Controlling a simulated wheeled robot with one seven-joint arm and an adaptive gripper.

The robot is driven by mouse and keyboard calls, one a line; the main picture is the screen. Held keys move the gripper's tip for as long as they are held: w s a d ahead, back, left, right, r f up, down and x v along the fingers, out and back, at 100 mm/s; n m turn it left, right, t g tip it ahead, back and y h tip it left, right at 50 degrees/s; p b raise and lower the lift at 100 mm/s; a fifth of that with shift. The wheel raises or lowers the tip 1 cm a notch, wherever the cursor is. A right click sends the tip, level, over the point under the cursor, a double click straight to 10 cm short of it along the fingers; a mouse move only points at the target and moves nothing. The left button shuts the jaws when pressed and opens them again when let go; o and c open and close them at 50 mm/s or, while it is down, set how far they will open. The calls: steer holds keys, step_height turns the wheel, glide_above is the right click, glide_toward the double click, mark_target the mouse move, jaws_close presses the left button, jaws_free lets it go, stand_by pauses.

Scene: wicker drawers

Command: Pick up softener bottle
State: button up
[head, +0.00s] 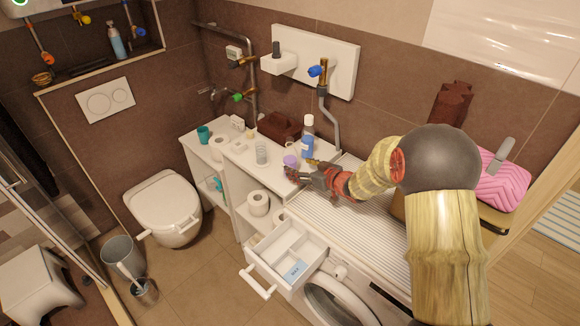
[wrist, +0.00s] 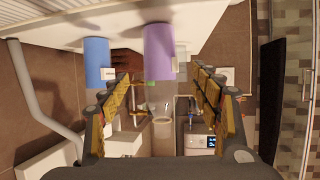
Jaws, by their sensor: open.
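On the white counter, a blue bottle with a pale upper part (head: 307,147) stands by the wall pipe. A purple cylinder (head: 290,161) stands left of my gripper. I cannot tell from any label which is the softener bottle. My gripper (head: 305,172) is open and empty, low over the counter beside both. In the wrist view, which looks upside down, the purple cylinder (wrist: 160,50) lies ahead between the open fingers (wrist: 161,78), apart from them. The blue bottle (wrist: 97,62) is outside them to the left.
A glass (head: 261,153), a brown basket (head: 279,126) and small toiletries stand along the counter. A grey pipe (head: 330,122) runs behind. The ribbed worktop (head: 350,215) is clear under my arm.

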mark_target(290, 163)
steer(key=b+x, duration=0.2)
steer(key=x, duration=0.5)
steer(key=shift+f+b, duration=0.2)
steer(key=shift+b, duration=0.2)
steer(key=shift+d+r, duration=0.1)
steer(key=shift+c, duration=0.5)
steer(key=c, duration=1.3)
steer(key=shift+c, duration=0.2)
